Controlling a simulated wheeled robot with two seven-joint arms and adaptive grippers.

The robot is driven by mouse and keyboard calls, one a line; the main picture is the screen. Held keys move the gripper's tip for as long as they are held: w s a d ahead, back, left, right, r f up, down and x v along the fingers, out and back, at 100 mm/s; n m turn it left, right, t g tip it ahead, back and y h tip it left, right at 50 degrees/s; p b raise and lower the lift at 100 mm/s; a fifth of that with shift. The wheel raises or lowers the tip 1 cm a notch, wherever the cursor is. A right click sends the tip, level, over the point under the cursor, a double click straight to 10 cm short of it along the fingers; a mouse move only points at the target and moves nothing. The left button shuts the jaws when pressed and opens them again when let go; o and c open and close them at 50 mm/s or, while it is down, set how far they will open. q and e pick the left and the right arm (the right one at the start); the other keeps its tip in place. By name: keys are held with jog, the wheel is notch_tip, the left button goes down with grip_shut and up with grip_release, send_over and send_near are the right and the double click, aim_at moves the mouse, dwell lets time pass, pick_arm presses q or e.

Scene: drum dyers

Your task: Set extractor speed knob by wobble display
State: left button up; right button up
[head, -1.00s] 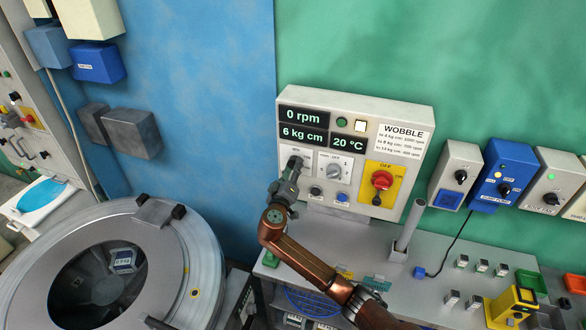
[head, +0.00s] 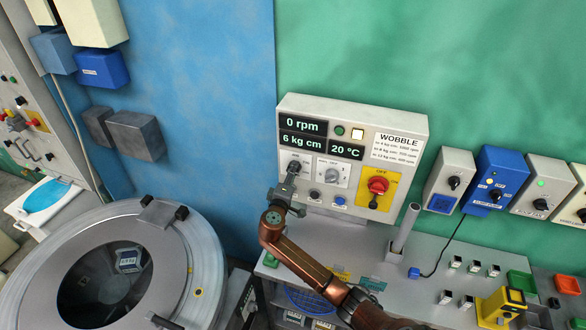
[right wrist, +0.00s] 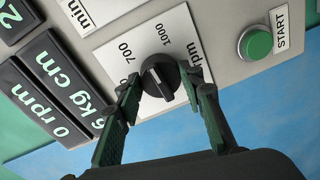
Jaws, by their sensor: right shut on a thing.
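The extractor speed knob (right wrist: 160,77) is black, on a white plate with 700 and 1000 rpm marks. My right gripper (right wrist: 161,92) is shut on the knob, one finger on each side; I cannot tell surely which mark the knob points at. In the head view my right gripper (head: 291,177) reaches the left knob of the control box (head: 352,111). The wobble display (head: 302,141) reads 6 kg cm and the speed display (head: 303,125) 0 rpm. The WOBBLE card (head: 398,148) lists up to 8 kg cm as 700 rpm. My left gripper is not in view.
A green START button (right wrist: 256,43) sits near the knob. A second knob (head: 332,175) and a red switch on yellow (head: 378,186) are to the right. The round extractor drum (head: 205,250) stands at the left. A grey post (head: 404,230) rises from the bench.

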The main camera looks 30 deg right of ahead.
jog(key=shift+n+g+p, duration=0.3)
jog(key=shift+n+p, duration=1.8)
jog(key=shift+n, duration=0.4)
jog(key=o, duration=1.2)
jog(key=shift+c, duration=0.2)
jog(key=shift+a, duration=0.1)
jog(key=f+v, duration=0.1)
jog(key=v, duration=1.1)
jog(key=shift+r, duration=0.5)
